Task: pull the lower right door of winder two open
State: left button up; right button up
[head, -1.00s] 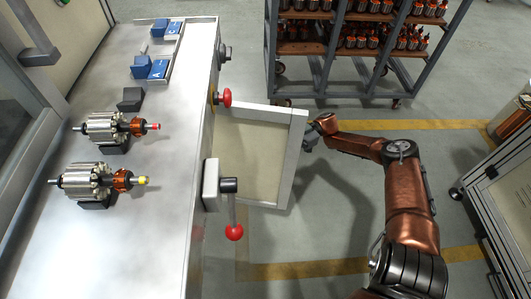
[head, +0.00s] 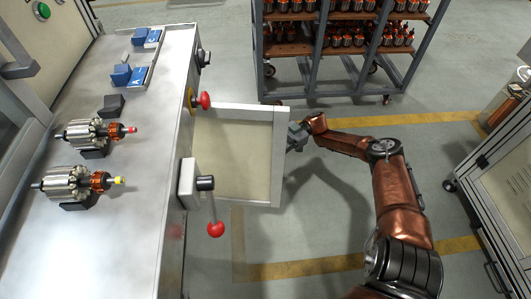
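The lower right door (head: 237,158) of the winder is a pale panel with a light grey frame. It stands swung out from the side of the machine (head: 150,200), below the level of its metal top. My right gripper (head: 294,137) is at the outer edge of the door, near the upper part of its frame. The fingers are small and partly hidden by the door edge, so I cannot tell whether they are shut on it. My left gripper is not in view.
A red-knobbed lever (head: 215,228) and a red knob (head: 204,100) stick out from the machine's side near the door. Two armatures (head: 78,182) rest on the top. A wheeled rack (head: 330,75) stands behind. A cabinet (head: 500,180) is at right. Floor between is clear.

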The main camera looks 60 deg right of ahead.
jog(key=shift+f, duration=0.1)
jog(key=v, duration=0.7)
jog(key=shift+d, duration=0.25)
dwell(0.8)
